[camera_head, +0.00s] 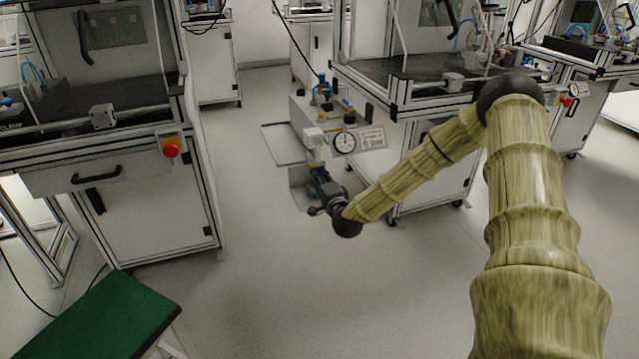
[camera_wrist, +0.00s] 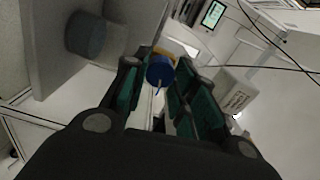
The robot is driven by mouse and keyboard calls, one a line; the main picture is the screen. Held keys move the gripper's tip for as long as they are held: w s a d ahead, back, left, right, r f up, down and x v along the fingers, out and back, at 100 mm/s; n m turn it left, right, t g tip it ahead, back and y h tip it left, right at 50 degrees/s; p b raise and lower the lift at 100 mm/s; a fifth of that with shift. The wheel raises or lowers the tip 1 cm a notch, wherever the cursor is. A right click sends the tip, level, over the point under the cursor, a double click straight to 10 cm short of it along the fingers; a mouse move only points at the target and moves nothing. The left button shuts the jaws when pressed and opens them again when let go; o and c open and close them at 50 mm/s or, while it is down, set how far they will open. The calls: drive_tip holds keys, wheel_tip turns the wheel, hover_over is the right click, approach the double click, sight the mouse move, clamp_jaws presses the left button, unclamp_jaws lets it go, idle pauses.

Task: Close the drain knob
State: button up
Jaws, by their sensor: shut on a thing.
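A round blue knob (camera_wrist: 160,72), which appears to be the drain knob, shows between the fingertips of my gripper (camera_wrist: 158,82) in the wrist view. It has a thin light mark on its face, and a yellow-orange part (camera_wrist: 176,48) shows just behind it. My gripper's green-padded fingers are shut on the knob from both sides. In the head view, my gripper (camera_head: 318,184) is below the pressure gauge (camera_head: 345,142) of the air unit. There the knob is hidden behind my gripper and arm.
The gauge stands beside a "6 bar" label (camera_head: 371,139). A grey cylinder (camera_wrist: 85,35) sits left of my fingers in the wrist view. Workbenches stand at left and behind, one with a red emergency button (camera_head: 171,148). A green-topped stool (camera_head: 112,312) is front left. Open floor lies between.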

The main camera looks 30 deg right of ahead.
drive_tip(key=shift+d+f+m+b, duration=0.15)
drive_tip(key=shift+m+b, duration=0.8)
drive_tip(key=shift+m, duration=0.75)
drive_tip(key=o, duration=1)
drive_tip(key=shift+s, duration=0.1)
drive_tip(key=shift+o, duration=0.2)
drive_tip(key=v, duration=1.2)
